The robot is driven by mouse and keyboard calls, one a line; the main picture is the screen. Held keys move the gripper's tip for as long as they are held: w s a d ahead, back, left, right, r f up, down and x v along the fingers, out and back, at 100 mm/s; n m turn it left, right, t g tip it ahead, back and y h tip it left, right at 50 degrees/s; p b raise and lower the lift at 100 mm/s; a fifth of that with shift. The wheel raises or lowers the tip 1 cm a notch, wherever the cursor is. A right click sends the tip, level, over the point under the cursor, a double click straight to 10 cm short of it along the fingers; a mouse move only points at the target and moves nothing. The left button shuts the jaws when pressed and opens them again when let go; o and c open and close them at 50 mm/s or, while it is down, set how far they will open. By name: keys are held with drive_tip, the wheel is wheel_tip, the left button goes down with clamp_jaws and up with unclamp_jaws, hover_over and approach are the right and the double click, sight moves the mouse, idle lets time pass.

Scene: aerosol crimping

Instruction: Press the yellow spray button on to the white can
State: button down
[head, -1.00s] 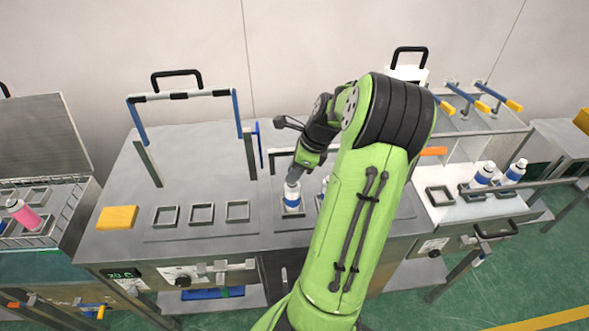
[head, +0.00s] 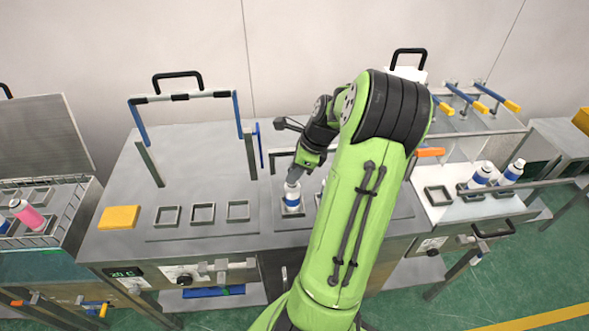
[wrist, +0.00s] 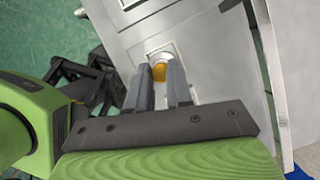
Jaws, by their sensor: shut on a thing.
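The white can (head: 291,202), with a blue band, stands upright in a square holder on the steel bench in the head view. My gripper (head: 294,178) points down right over its top. In the wrist view my gripper (wrist: 161,80) is shut on the yellow spray button (wrist: 159,73), which shows between the fingertips. The white top of the can (wrist: 161,57) shows just beyond the button, inside the square holder. The fingers hide the join, so I cannot tell whether the button is seated on the can. The button is hidden in the head view.
Three empty square holders (head: 203,213) and a yellow block (head: 119,217) are left of the can. A blue-sided frame with a black handle (head: 177,82) stands behind. Two white-and-blue cans (head: 480,177) stand at right.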

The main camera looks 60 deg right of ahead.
drive_tip(key=shift+c, duration=1.9)
unclamp_jaws()
drive_tip(key=shift+r, duration=0.1)
wheel_tip(320, 180, up, 7)
drive_tip(key=p, duration=0.8)
drive_tip(key=shift+c, duration=0.5)
